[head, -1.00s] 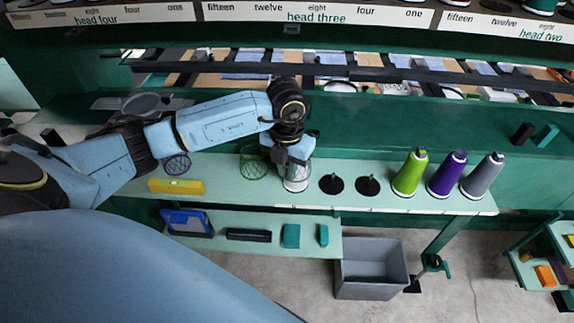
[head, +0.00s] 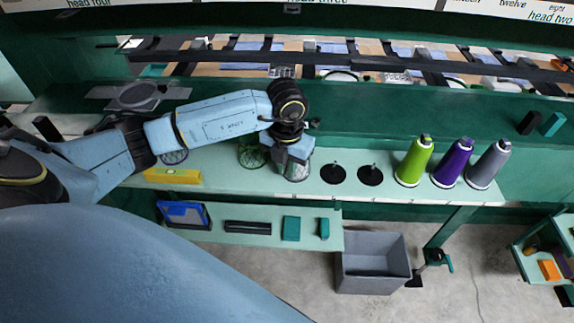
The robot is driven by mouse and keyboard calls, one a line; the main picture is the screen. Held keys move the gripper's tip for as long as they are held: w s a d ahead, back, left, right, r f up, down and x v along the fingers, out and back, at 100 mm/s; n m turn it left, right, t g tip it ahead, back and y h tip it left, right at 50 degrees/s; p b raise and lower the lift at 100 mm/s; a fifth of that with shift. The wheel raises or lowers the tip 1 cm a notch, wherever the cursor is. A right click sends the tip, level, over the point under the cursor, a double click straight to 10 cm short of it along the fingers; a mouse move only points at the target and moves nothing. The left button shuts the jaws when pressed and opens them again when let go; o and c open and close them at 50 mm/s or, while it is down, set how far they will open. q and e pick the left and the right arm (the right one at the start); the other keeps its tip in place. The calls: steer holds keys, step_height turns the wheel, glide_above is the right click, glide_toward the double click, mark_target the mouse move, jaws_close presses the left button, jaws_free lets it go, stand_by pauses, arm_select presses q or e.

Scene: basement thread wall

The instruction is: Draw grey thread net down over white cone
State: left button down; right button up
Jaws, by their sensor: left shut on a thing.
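My left gripper (head: 294,152) reaches down over the shelf (head: 226,184) and is shut at the top of the grey thread net (head: 306,172). The net shows as a thin mesh around the white cone (head: 296,174), which stands on the shelf below the gripper. The gripper hides the cone's top, and how far down the net reaches is too small to tell. My right gripper is not in view.
A green net (head: 253,155) and a purple net (head: 173,157) stand to the left, near a yellow box (head: 172,176). Two empty black discs (head: 333,174) lie to the right, then green (head: 414,162), purple (head: 453,163) and grey (head: 488,165) cones. A grey bin (head: 372,264) is below.

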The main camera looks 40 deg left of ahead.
arm_select(q)
steer(key=shift+f, duration=0.2)
steer(key=shift+f+b, duration=0.15)
steer(key=shift+b, duration=0.15)
steer(key=c, duration=1.3)
jaws_free()
step_height(320, 180, up, 14)
steer(key=shift+f+b, duration=0.25)
steer(key=shift+b, duration=0.05)
